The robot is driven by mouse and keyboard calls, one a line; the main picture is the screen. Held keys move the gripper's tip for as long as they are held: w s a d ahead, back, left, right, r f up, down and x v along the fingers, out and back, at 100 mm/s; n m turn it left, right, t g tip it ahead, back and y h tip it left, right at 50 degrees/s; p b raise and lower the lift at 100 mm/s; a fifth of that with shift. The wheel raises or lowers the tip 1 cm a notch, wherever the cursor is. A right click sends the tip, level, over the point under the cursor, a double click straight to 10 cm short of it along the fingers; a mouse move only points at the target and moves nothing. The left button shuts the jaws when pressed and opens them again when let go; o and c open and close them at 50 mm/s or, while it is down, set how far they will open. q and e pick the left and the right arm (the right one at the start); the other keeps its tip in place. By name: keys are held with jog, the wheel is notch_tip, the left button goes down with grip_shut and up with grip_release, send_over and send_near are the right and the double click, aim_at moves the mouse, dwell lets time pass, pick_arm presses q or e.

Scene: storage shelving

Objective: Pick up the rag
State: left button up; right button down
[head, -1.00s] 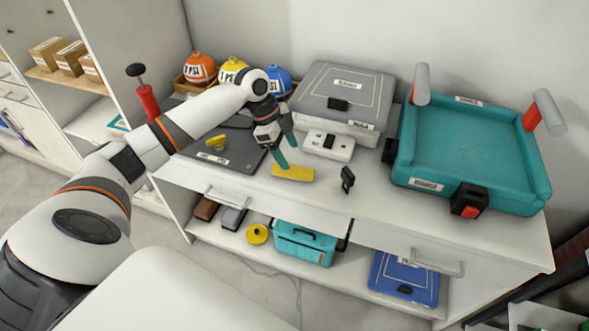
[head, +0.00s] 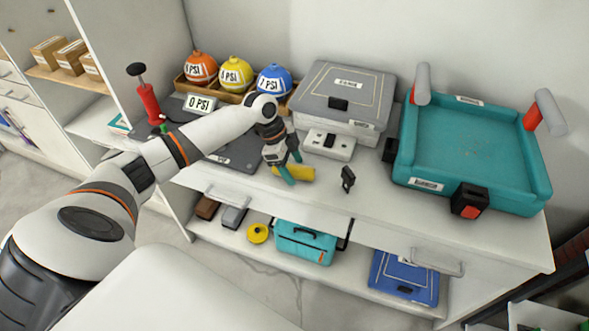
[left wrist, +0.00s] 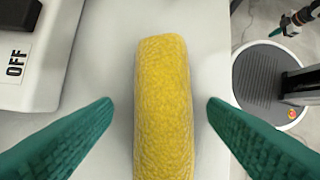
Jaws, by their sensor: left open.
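The rag is a yellow, textured, oblong pad (head: 298,173) lying on the white tabletop near its front edge. My left gripper (head: 290,176) is at the rag in the head view, its green fingers pointing down and partly covering it. In the left wrist view the rag (left wrist: 163,105) runs lengthwise between the two fingertips. The left gripper (left wrist: 160,108) is open, with a gap on each side of the rag. Its near end runs out of the picture. My right gripper is not clearly seen at the table.
A white switch box (head: 329,144) marked OFF in the wrist view sits just behind the rag. A small black upright piece (head: 348,179) stands to its right. A grey case (head: 345,95) and a teal tray (head: 470,150) are farther back and right. A drawer handle (head: 226,203) is below.

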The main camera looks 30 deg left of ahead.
aim_at(293, 166)
pick_arm(q)
jog(key=shift+f, duration=0.15)
jog(key=shift+c, duration=0.4)
jog(key=c, duration=1)
notch_tip(293, 166, up, 11)
jog(key=shift+f, duration=0.2)
jog(key=o, duration=0.5)
jog(key=shift+c, duration=0.2)
jog(key=c, duration=0.4)
jog(key=shift+d, duration=0.1)
